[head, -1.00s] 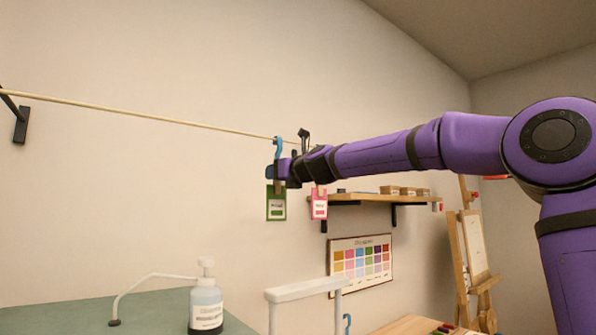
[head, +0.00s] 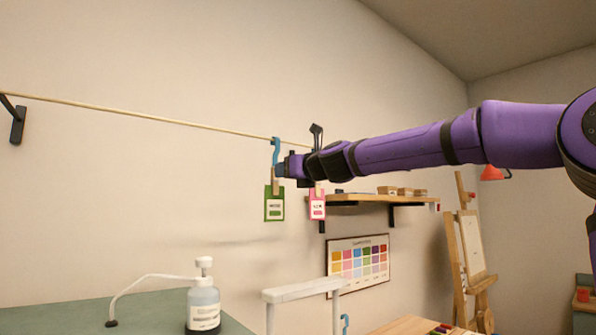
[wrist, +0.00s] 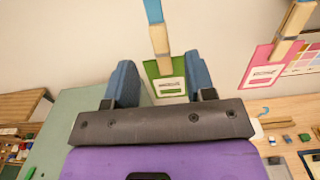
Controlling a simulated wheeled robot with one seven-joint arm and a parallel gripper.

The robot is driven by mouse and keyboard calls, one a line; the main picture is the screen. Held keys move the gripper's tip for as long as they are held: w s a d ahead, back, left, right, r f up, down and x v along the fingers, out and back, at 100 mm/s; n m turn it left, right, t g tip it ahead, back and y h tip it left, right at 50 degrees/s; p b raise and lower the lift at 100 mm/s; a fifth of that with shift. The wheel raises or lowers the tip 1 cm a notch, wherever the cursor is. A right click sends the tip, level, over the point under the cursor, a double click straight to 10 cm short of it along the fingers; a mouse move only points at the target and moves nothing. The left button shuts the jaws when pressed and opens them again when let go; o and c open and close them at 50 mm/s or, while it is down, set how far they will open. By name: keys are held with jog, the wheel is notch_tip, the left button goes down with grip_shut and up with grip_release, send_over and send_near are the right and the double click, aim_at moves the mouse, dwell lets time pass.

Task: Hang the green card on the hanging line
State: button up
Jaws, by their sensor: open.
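The green card (head: 274,210) with a white label hangs upright from a wooden clip (head: 275,187) on a blue hook (head: 276,150). The hook is over the hanging line (head: 180,121). My gripper (head: 283,168) is open, just right of the hook and clip in the head view. In the wrist view, my gripper's two blue fingers (wrist: 160,82) stand apart. The green card (wrist: 166,86) and its clip (wrist: 160,40) show between and beyond them, with gaps on both sides. The card's lower edge is hidden there by my gripper body.
A pink card (head: 317,209) hangs close to the right, below my wrist. A wall shelf (head: 365,200) and a colour chart (head: 358,263) are behind. A pump bottle (head: 203,305) and a white stand (head: 303,288) are below. The line's left stretch is clear.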

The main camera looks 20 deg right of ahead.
jog(key=shift+v, duration=1.75)
